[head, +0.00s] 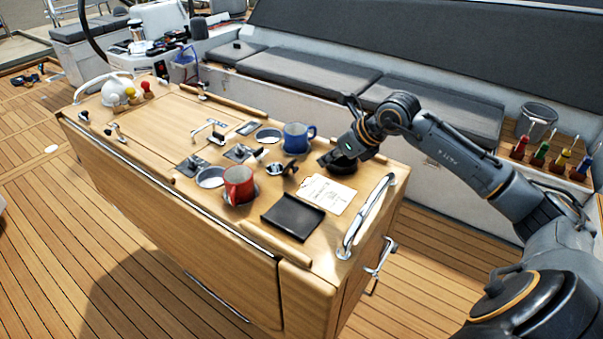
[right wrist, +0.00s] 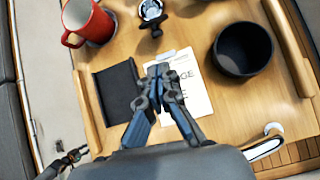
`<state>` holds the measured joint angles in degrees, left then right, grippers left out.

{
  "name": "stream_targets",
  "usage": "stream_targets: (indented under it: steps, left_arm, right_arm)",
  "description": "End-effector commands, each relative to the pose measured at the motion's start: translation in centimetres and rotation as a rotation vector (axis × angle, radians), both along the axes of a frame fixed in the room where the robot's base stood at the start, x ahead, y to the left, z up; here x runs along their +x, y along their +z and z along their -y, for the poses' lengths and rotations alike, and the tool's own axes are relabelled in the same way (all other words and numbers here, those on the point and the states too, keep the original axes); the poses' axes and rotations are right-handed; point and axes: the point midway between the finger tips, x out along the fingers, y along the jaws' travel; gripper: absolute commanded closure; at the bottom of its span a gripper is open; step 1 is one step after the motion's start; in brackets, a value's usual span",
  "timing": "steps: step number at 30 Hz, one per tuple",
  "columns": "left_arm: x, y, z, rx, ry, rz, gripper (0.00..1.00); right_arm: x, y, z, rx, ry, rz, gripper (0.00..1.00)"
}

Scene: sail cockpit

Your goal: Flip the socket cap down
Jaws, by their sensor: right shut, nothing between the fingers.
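A small round chrome socket (head: 278,168) is set in the wooden table top, with its dark cap (head: 290,168) standing open beside it. In the right wrist view the socket (right wrist: 151,9) is at the top edge and the dark cap (right wrist: 155,28) points toward my gripper. My right gripper (head: 326,159) is shut and empty, above the table right of the socket. In the right wrist view its fingertips (right wrist: 160,72) are together over the white paper, apart from the cap. My left gripper is not seen in the head view.
A red mug (head: 239,185), blue mug (head: 297,138), black tray (head: 292,216), paper (head: 327,194) and black bowl (right wrist: 243,48) stand around the socket. Other metal fittings (head: 194,165) lie further left. A chrome rail (head: 368,215) edges the table's near right end.

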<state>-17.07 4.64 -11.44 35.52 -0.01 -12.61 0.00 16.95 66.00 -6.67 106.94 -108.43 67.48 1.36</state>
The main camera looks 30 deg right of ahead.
Motion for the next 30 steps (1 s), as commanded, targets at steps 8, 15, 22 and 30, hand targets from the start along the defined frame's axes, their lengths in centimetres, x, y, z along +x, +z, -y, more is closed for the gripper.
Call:
stream_targets:
  steps: [8, 15, 22, 30]
  left_arm:
    - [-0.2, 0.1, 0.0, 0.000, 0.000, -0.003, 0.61]
    - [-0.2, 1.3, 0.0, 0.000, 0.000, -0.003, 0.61]
    - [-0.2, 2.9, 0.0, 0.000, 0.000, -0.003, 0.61]
    - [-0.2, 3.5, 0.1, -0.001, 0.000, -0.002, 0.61]
  right_arm:
    - [0.1, 0.0, -0.1, 0.003, 0.001, 0.001, 1.00]
    - [1.6, -1.7, -0.9, 0.010, 0.001, 0.001, 1.00]
    - [4.2, -5.0, -1.8, 0.010, 0.000, 0.000, 1.00]
    - [5.9, -7.4, -2.4, 0.006, 0.001, 0.001, 1.00]
